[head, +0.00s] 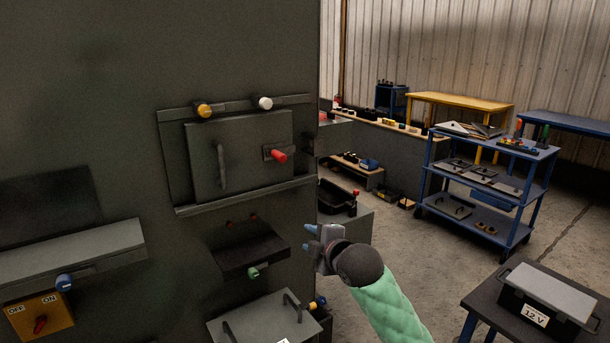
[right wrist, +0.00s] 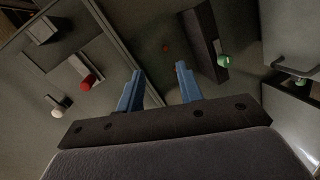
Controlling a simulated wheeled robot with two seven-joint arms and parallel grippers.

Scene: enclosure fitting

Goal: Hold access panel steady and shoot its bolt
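The access panel (head: 218,165) is a grey rectangular plate with a vertical handle (head: 222,166). It sits flush-looking in a frame on the big dark enclosure wall. The bolt (head: 278,155) has a red knob and sits on a small plate at the panel's right side. The red knob also shows in the right wrist view (right wrist: 87,84). A yellow knob (head: 203,110) and a white knob (head: 265,103) are on the frame's top rail. My right gripper (head: 308,238) is open and empty, below and right of the panel, touching nothing visible. My left gripper is not in view.
Below the panel are a dark ledge (head: 248,254) with a green knob (head: 253,273) and a grey box (head: 262,322) with handles. A shelf (head: 70,252) with a blue knob and an orange OFF/ON switch box (head: 40,317) are at left. A blue cart (head: 485,182) stands right.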

